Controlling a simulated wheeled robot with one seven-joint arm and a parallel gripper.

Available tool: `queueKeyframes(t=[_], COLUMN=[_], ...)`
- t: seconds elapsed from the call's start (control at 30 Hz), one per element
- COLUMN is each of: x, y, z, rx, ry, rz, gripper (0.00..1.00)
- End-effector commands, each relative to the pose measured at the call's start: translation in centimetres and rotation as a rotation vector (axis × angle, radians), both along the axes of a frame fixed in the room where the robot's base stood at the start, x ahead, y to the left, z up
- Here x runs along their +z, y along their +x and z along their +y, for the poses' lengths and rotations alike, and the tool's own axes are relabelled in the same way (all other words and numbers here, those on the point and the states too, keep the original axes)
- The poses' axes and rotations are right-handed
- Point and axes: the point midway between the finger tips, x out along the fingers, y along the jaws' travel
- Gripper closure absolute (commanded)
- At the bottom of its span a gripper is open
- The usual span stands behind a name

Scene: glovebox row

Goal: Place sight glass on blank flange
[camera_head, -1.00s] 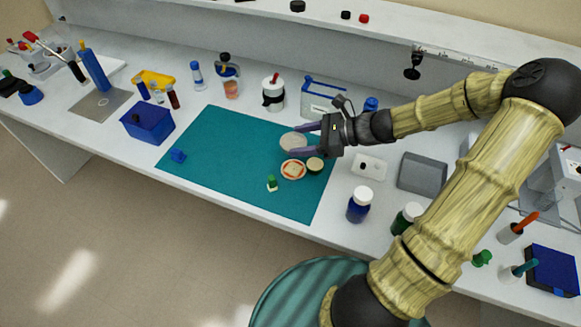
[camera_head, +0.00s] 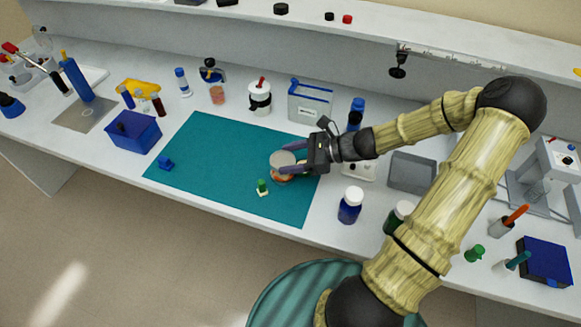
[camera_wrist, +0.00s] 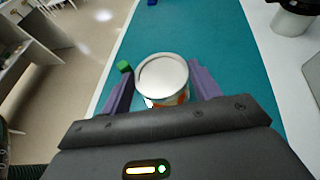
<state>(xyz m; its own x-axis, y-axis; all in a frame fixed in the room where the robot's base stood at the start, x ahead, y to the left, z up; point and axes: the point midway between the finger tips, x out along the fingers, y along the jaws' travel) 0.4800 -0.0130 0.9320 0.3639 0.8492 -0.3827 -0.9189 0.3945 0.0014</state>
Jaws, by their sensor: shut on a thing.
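My gripper (camera_head: 290,159) is shut on a pale round disc, which I take to be the sight glass (camera_head: 281,158). The disc lies flat between the two purple fingers in the wrist view (camera_wrist: 162,75). A red-orange and white round piece (camera_head: 283,178) shows just under its front edge on the teal mat; it also shows below the disc in the wrist view (camera_wrist: 172,100). I cannot tell whether this piece is the blank flange, or whether the disc touches it.
A small green-topped piece (camera_head: 262,187) stands close by on the teal mat (camera_head: 215,160). A blue block (camera_head: 165,163) lies at the mat's left. A blue bin (camera_head: 133,132) and a blue white-capped bottle (camera_head: 350,205) flank the mat. The mat's left half is mostly clear.

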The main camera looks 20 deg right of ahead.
Motion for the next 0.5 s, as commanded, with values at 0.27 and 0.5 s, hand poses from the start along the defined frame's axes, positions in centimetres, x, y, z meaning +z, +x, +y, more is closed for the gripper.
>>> queueKeyframes(t=[0.27,0.5], x=[-0.3,-3.3], y=[0.0,0.0], z=[0.2,0.3], rx=[0.003,0.005], ry=[0.003,0.004], rz=[-0.001,0.000], gripper=[0.81,0.81])
